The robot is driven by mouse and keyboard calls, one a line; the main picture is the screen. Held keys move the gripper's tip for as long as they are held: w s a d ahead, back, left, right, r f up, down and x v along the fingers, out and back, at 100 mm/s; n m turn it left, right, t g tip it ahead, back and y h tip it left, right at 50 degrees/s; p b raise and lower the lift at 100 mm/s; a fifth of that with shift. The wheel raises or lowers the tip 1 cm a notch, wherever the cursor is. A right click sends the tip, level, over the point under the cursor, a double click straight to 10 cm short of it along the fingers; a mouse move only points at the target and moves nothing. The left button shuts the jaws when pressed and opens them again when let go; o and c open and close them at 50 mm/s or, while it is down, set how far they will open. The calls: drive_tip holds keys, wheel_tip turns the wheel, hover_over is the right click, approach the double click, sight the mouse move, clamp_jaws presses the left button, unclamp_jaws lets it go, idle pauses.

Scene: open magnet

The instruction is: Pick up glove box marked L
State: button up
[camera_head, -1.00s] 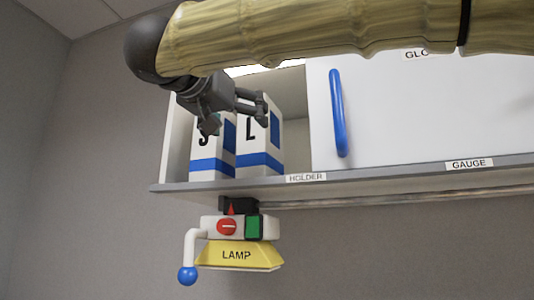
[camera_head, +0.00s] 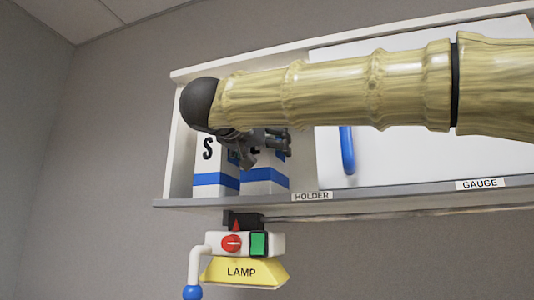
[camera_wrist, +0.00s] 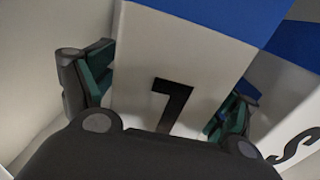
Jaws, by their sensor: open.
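The glove box marked L (camera_head: 265,180) stands upright in the open left bay of the wall cabinet, white with a blue band. My gripper (camera_head: 262,147) is in front of it and hides most of its letter. In the wrist view, the L box (camera_wrist: 185,60) appears upside down between the two open fingers of my gripper (camera_wrist: 163,95), one finger at each side. I cannot tell whether the fingers touch it. The box marked S (camera_head: 208,160) stands just left of it, and it shows at the right in the wrist view (camera_wrist: 285,105).
The shelf edge (camera_head: 250,201) carries HOLDER (camera_head: 312,196) and GAUGE (camera_head: 480,184) labels. A white door with a blue handle (camera_head: 347,150) closes the right part. Below hangs a yellow LAMP unit (camera_head: 242,271) with a red knob, green switch and blue-ended lever.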

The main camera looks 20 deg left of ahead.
drive_tip(key=shift+r, duration=0.1)
drive_tip(key=c, duration=1.3)
drive_tip(key=shift+c, duration=0.2)
